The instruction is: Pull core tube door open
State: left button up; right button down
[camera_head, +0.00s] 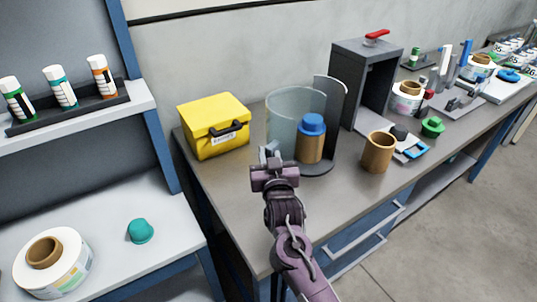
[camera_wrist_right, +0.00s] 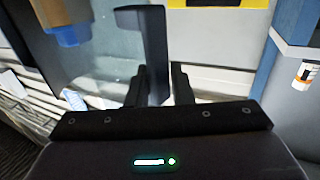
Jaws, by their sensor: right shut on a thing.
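The core tube door is a curved clear panel (camera_head: 284,112) on a round dark base (camera_head: 318,169), and it shows in the right wrist view (camera_wrist_right: 107,65). A dark upright handle (camera_wrist_right: 153,45) stands on the panel. My right gripper (camera_head: 269,154) is at the panel's front edge; its fingers are shut on the handle in the right wrist view (camera_wrist_right: 159,85). A brown core tube with a blue cap (camera_head: 311,138) stands upright behind the panel's edge. A second curved panel (camera_head: 333,100) stands at the right. My left gripper is out of view.
A yellow box (camera_head: 214,126) stands left of the clear panel. A grey frame with a red lever (camera_head: 375,37) and an open brown tube (camera_head: 378,152) are to the right. A shelf unit (camera_head: 181,222) is at the left. Bare bench lies in front.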

jog(key=c, duration=1.7)
grip_release()
jog(key=shift+d, duration=0.15)
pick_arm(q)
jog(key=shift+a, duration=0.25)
pick_arm(e)
jog(key=o, duration=0.4)
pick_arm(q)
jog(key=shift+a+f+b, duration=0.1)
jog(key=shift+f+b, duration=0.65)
pick_arm(e)
jog(key=shift+s+d, duration=0.25)
jog(key=shift+s, duration=1.05)
jog(key=shift+s+d, duration=0.2)
jog(key=shift+s, duration=1.05)
jog(key=shift+s+d, duration=0.25)
jog(key=shift+s, duration=1.05)
jog(key=shift+c, duration=0.2)
